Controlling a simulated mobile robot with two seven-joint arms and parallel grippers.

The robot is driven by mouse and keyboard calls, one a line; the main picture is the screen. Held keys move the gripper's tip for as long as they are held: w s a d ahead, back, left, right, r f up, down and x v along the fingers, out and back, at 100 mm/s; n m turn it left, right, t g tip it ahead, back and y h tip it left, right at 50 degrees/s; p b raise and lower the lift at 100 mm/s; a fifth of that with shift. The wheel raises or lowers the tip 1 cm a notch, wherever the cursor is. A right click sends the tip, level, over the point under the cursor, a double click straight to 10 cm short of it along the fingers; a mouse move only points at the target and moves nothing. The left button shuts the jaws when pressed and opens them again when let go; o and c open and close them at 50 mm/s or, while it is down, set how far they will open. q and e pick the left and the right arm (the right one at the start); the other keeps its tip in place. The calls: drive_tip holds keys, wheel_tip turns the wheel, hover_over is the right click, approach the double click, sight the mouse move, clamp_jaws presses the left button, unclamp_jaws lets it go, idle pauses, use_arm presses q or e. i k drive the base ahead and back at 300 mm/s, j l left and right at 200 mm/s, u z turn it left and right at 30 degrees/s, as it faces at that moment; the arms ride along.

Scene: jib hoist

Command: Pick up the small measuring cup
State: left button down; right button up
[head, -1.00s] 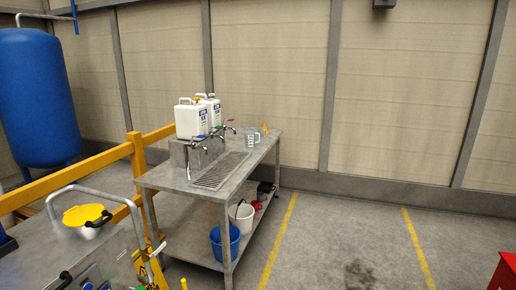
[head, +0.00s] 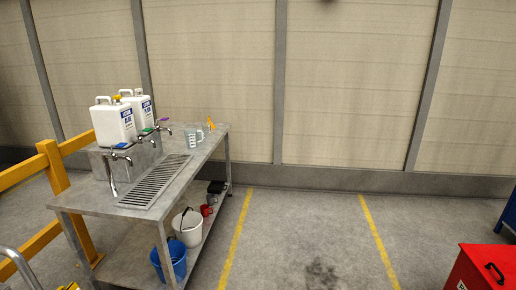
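A clear measuring cup with white markings and a handle (head: 192,139) stands upright on the metal table (head: 90,195), towards its far end. I see no second clear cup beside it, and I cannot tell whether it is the small one. A small red vessel (head: 206,211) sits on the lower shelf, too small to make out. Neither of my grippers is in view.
Two white canisters (head: 115,125) stand at the table's back, behind taps and a drain grate (head: 155,180). A small yellow object (head: 211,124) is at the far end. Blue bucket (head: 172,262) and white bucket (head: 187,229) sit below. A red box (head: 480,270) stands right. Floor between is clear.

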sight(199, 134)
drive_tip(key=i+z, duration=0.2)
drive_tip(key=i, duration=1.15)
drive_tip(key=i+l, duration=0.1)
drive_tip(key=i, duration=1.25)
drive_tip(key=i+u, duration=0.45)
drive_tip(key=i+l+u, duration=0.4)
drive_tip(key=i, duration=0.15)
drive_tip(key=i+l+u, duration=0.2)
drive_tip(key=u, duration=0.2)
drive_tip(key=i+l+u, duration=0.5)
drive_tip(key=l+u, duration=0.25)
drive_tip(key=i+l+u, duration=0.15)
drive_tip(key=l+u, duration=0.2)
drive_tip(key=i+l+u, duration=0.1)
drive_tip(key=l+u, duration=0.15)
drive_tip(key=l, duration=0.15)
drive_tip(key=l+u, duration=0.2)
drive_tip(key=l, duration=0.2)
drive_tip(key=i+l+u, duration=0.15)
drive_tip(key=i, duration=0.3)
